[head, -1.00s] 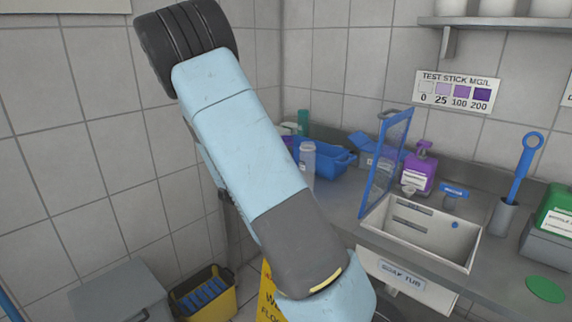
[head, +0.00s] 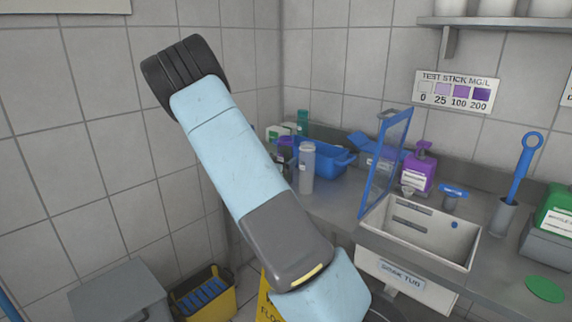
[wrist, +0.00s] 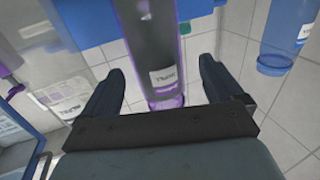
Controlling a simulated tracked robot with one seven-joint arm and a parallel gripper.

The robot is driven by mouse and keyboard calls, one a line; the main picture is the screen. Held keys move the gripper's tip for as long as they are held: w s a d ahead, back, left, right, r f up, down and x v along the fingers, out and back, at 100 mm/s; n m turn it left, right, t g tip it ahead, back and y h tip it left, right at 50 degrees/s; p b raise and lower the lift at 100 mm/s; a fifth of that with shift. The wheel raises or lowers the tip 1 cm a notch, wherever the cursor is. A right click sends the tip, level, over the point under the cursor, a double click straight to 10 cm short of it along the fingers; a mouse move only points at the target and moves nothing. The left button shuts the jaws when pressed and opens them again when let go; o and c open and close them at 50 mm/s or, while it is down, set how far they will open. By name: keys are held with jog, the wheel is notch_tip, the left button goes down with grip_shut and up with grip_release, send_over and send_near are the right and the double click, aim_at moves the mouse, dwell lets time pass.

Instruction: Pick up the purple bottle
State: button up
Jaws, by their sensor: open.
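In the wrist view a clear, greyish bottle with a purple rim (wrist: 166,50) and a white label stands between my gripper's fingers. My gripper (wrist: 163,66) is open, one dark finger on each side, with gaps visible between fingers and bottle. The bottle's upper part is cut off by the picture edge. In the head view a dark, purplish bottle (head: 285,148) shows just past my arm, partly hidden; I cannot tell surely if it is the same one. My gripper is not visible in the head view. A purple pump jug (head: 419,172) stands farther right on the counter.
A bottle with a blue rim (wrist: 286,35) is right of my gripper in the wrist view. In the head view a grey cylinder (head: 307,167) stands before a blue tray (head: 335,163). A blue-framed screen (head: 385,165) and white soak tub (head: 375,249) stand to the right.

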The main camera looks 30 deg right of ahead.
jog(key=shift+x, duration=2.6)
jog(key=shift+f, duration=0.15)
jog(key=c, duration=1)
